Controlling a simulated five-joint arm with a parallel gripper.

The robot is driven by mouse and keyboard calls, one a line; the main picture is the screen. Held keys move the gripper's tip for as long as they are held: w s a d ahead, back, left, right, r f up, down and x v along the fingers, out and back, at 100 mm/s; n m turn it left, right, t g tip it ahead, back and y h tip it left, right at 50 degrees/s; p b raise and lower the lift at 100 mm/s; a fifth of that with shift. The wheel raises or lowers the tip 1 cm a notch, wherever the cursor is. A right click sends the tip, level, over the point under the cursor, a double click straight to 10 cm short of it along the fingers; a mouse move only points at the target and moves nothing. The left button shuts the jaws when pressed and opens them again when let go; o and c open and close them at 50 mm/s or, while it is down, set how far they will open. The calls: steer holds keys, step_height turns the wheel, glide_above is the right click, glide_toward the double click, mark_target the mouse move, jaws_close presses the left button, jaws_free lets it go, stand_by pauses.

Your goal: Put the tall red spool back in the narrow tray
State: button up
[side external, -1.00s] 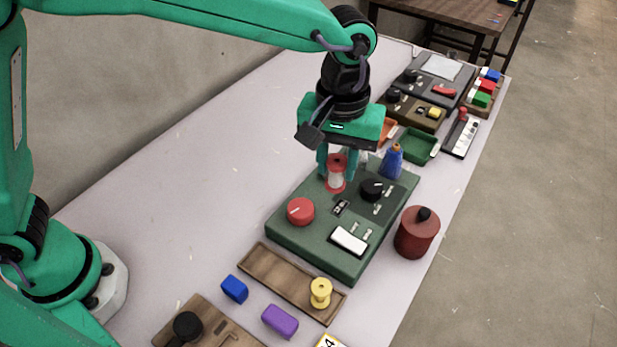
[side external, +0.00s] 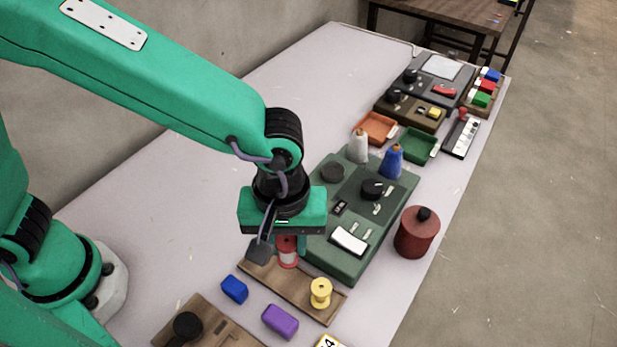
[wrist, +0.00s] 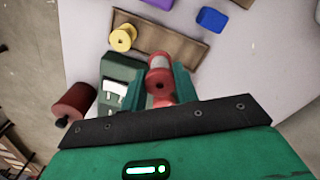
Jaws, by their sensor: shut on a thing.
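The red spool (side external: 287,252), with red flanges and a pale middle, is upright between the fingers of my gripper (side external: 286,246). The narrow tray (side external: 285,285) is a long, shallow brown wooden one. A yellow spool (side external: 320,292) stands at its right end. The held spool appears at the tray's far edge in the side view; its height above the tray is unclear. In the wrist view the tray (wrist: 172,42) lies just beyond the spool.
A green panel (side external: 345,262) with knobs and a white switch is right behind my gripper. A blue block (side external: 234,289) and a purple block (side external: 280,321) lie in front of the tray. A dark red lidded pot (side external: 417,232) stands at right. White and blue cones stand behind.

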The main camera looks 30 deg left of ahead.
mark_target(286, 240)
steer(key=shift+f, duration=4)
steer(key=shift+f, duration=0.1)
steer(key=o, duration=1)
steer(key=shift+o, duration=0.2)
step_height(286, 240, up, 12)
steer(key=shift+r, duration=0.15)
